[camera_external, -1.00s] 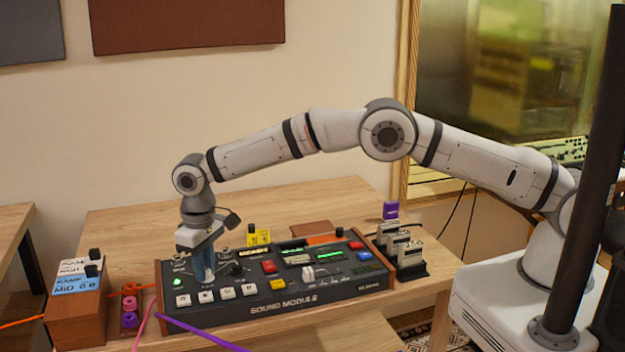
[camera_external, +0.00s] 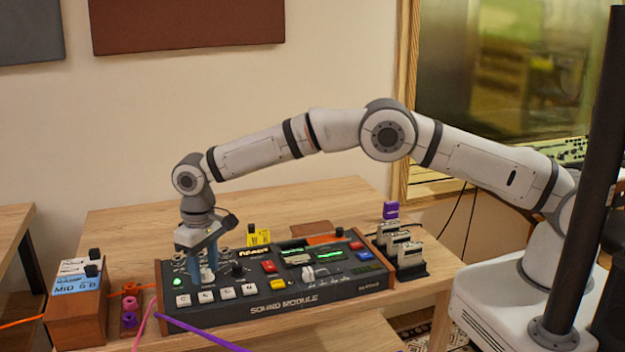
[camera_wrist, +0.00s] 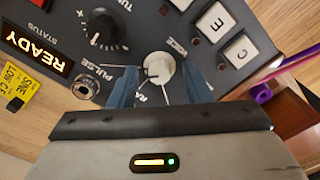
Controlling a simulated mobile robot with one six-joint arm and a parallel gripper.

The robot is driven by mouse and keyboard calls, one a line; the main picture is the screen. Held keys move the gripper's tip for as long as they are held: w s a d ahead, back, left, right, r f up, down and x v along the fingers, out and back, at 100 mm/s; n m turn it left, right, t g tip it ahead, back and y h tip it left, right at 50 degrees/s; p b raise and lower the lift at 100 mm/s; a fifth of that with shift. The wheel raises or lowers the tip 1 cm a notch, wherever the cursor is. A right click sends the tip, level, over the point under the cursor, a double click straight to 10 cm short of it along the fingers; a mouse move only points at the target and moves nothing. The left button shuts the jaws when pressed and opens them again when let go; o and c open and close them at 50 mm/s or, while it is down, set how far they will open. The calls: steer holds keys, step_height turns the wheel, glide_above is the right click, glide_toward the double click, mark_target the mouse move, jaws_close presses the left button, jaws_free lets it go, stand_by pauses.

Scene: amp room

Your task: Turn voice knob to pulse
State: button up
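The voice knob (camera_wrist: 159,68) is a pale round cap on the dark sound module (camera_wrist: 225,80), with the VOICE label beside it. The PULSE label (camera_wrist: 88,72) is to its left in the wrist view; another label below is partly hidden. My gripper (camera_wrist: 158,70) has two blue fingers, one on each side of the knob. Narrow gaps seem to show between the fingers and the knob, so the gripper looks open around it. In the external view my gripper (camera_external: 203,278) points down at the left part of the module (camera_external: 340,300), and the knob is hidden there.
A black tune knob (camera_wrist: 104,28) and a round socket (camera_wrist: 86,87) are close to the left finger. White keys (camera_external: 227,293) stand in front of my gripper. A READY display (camera_wrist: 36,51) is lit. A wooden box (camera_external: 80,315) and cables are left of the module.

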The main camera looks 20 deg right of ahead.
mark_target(205, 270)
step_height(205, 270, up, 8)
steer(key=shift+f, duration=0.1)
stand_by(0.5)
stand_by(0.4)
